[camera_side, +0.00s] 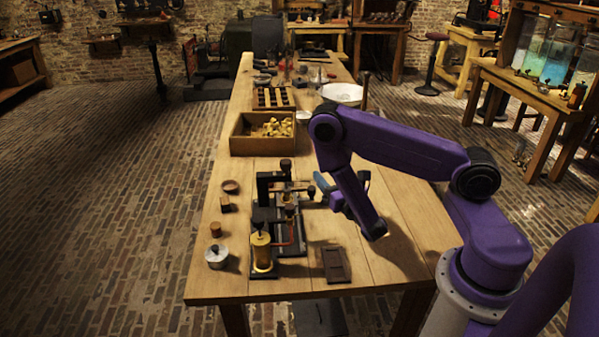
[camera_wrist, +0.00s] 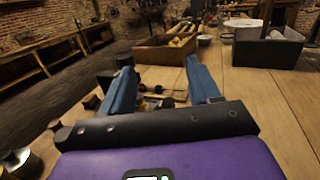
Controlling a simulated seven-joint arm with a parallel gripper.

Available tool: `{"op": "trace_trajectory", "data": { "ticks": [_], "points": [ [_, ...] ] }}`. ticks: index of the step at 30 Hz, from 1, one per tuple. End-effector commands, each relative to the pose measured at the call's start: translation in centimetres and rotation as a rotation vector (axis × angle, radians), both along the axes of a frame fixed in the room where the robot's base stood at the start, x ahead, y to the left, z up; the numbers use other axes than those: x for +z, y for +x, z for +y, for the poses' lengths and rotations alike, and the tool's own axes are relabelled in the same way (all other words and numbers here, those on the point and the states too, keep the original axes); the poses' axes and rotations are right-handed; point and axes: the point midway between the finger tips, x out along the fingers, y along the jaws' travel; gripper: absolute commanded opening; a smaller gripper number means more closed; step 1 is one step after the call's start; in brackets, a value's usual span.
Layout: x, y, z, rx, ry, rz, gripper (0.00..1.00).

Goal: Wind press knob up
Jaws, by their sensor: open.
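The black press (camera_side: 266,192) stands on the bench left of my gripper in the side view, with a dark brown round knob (camera_side: 286,165) on top. A lower dark knob (camera_side: 290,210) and a brass cylinder (camera_side: 261,252) belong to the apparatus in front of it. My gripper (camera_side: 342,182) is open, its blue fingers apart and empty, a short way right of the press and not visibly touching it. In the wrist view the gripper (camera_wrist: 158,68) spans small dark and brown parts on the bench. A dark knob-like top (camera_wrist: 126,60) shows by the left finger; I cannot tell whether it is the press knob.
A wooden box (camera_side: 240,137) of yellow pieces stands behind the press. A lidded metal jar (camera_side: 216,257) and small brown pieces line the left side. A dark flat tray (camera_side: 336,265) lies in front of my gripper. Bare bench (camera_side: 405,210) is at the right.

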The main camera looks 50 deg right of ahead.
Motion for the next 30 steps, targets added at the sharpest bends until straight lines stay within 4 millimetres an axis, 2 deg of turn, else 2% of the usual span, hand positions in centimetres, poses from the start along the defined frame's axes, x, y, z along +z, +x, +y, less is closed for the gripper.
{"op": "trace_trajectory", "data": {
  "ticks": [3,5,9,12,15,20,24,27,30],
  "points": [
    [1.3,-1.3,-5.1,-0.270,-0.061,-0.078,0.62],
    [2.0,-2.5,-7.4,-0.415,-0.094,-0.116,0.62],
    [3.2,-6.4,-11.8,-0.760,-0.162,-0.199,0.62],
    [3.8,-9.8,-13.8,-1.010,-0.203,-0.252,0.62],
    [4.1,-13.4,-14.7,-1.261,-0.242,-0.301,0.62],
    [3.9,-18.7,-14.1,-1.671,-0.292,-0.372,0.62],
    [3.0,-22.1,-11.7,-2.032,-0.326,-0.427,0.62],
    [2.1,-23.4,-9.4,-2.292,-0.343,-0.463,0.62],
    [1.0,-23.6,-6.8,-2.554,-0.356,-0.495,0.62]
  ]
}}
